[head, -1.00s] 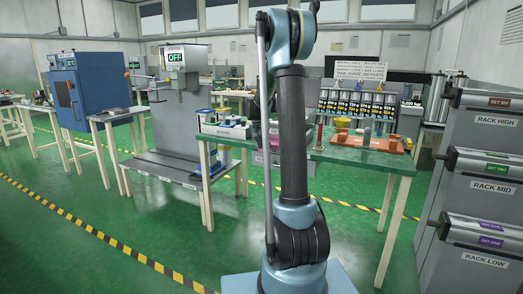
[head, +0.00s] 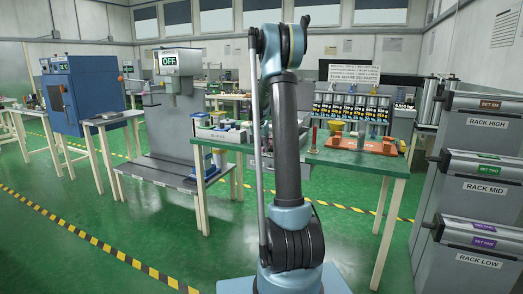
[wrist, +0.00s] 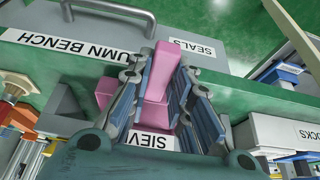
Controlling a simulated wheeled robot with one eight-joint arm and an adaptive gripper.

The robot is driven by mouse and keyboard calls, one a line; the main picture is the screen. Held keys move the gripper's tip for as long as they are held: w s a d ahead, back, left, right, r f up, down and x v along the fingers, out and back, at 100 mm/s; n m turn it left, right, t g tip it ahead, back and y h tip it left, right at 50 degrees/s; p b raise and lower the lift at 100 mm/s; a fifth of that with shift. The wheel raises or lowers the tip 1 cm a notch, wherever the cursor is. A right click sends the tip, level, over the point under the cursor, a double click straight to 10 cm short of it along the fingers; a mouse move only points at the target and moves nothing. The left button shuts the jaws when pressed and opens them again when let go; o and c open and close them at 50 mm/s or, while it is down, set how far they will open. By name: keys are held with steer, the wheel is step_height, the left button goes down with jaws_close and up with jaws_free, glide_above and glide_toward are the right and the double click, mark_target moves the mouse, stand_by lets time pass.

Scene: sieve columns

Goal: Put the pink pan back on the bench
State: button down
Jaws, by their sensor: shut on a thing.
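In the wrist view my gripper (wrist: 155,85) is shut on the pink pan (wrist: 161,68), which shows as pink pieces between and beside the blue-grey fingers. The fingers hide part of it, so its full shape cannot be made out. The pan is over the front part of the green-topped bench; I cannot tell whether it touches the top. In the head view the bench (head: 370,163) stands behind my arm. My arm hides the gripper and the pan there. The bench also shows in the wrist view as a green band (wrist: 255,92) behind a front label ending "UMN BENCH".
On the bench, a pale tray of bottles (head: 212,134) stands left of my arm. An orange stand (head: 372,147) and a yellow funnel (head: 336,125) are on the right, with a row of black-labelled columns (head: 350,108) behind. A grey rack (head: 480,185) stands at far right.

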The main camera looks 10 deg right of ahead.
steer(key=shift+w+d, duration=0.75)
steer(key=shift+w, duration=0.3)
steer(key=shift+w+d, duration=0.8)
steer(key=shift+w, duration=0.25)
steer(key=shift+w+d, duration=0.75)
steer(key=shift+w, duration=0.3)
steer(key=shift+f, duration=0.4)
steer(key=c, duration=1.4)
jaws_free()
steer(key=shift+o, duration=0.2)
